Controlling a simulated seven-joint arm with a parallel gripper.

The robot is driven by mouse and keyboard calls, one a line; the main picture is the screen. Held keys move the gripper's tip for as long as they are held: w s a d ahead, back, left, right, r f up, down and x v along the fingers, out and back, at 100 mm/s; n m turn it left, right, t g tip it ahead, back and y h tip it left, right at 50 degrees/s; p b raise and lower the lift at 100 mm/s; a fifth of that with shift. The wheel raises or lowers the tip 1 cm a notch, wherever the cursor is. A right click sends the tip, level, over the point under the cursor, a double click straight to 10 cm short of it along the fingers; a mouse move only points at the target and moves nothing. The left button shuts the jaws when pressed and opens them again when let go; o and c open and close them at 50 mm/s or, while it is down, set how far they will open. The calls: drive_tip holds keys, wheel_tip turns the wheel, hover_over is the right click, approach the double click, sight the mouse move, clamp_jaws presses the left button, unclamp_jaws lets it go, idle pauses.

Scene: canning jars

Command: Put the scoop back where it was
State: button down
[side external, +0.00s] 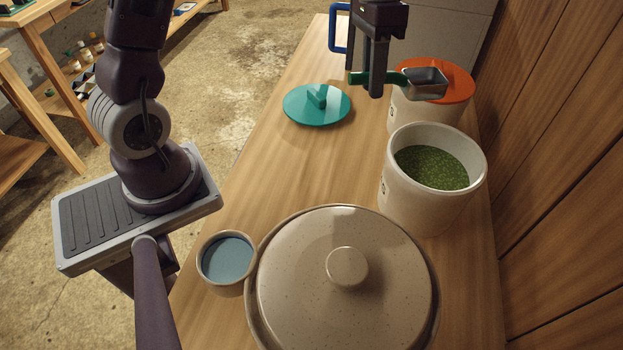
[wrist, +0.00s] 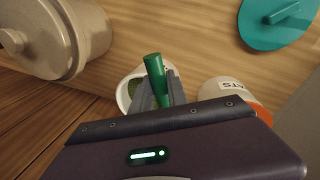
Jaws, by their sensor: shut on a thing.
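The scoop has a green handle (side external: 378,78) and a grey metal bowl (side external: 427,83). My gripper (side external: 372,82) is shut on the green handle and holds the scoop in the air, in front of the orange-lidded jar in the side view. The handle's end (wrist: 154,66) sticks up between my fingers in the wrist view; the bowl is hidden there. An open cream jar (side external: 398,198) holds green contents (side external: 432,167). A teal lid with a bar handle (side external: 317,104) lies flat on the table, and it also shows in the wrist view (wrist: 262,30).
A cream jar with an orange lid (side external: 455,84) stands behind the open jar. A large lidded pot (side external: 300,270) and a small cup with blue inside (side external: 228,260) stand at the front. A blue handle (side external: 338,28) is at the back. The table's middle is clear.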

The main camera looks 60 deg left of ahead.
drive_tip(key=s+a+m+g+y, duration=0.1)
drive_tip(key=a+m, duration=0.4)
drive_tip(key=m, duration=0.6)
drive_tip(key=m+y, duration=0.3)
drive_tip(key=m, duration=0.8)
hover_over(315, 153)
drive_tip(key=shift+m, duration=0.3)
drive_tip(key=f, duration=2.3)
drive_tip(key=shift+w+d+f, duration=0.3)
drive_tip(key=shift+f, duration=0.05)
drive_tip(key=shift+f, duration=0.1)
drive_tip(key=c, duration=1.3)
unclamp_jaws()
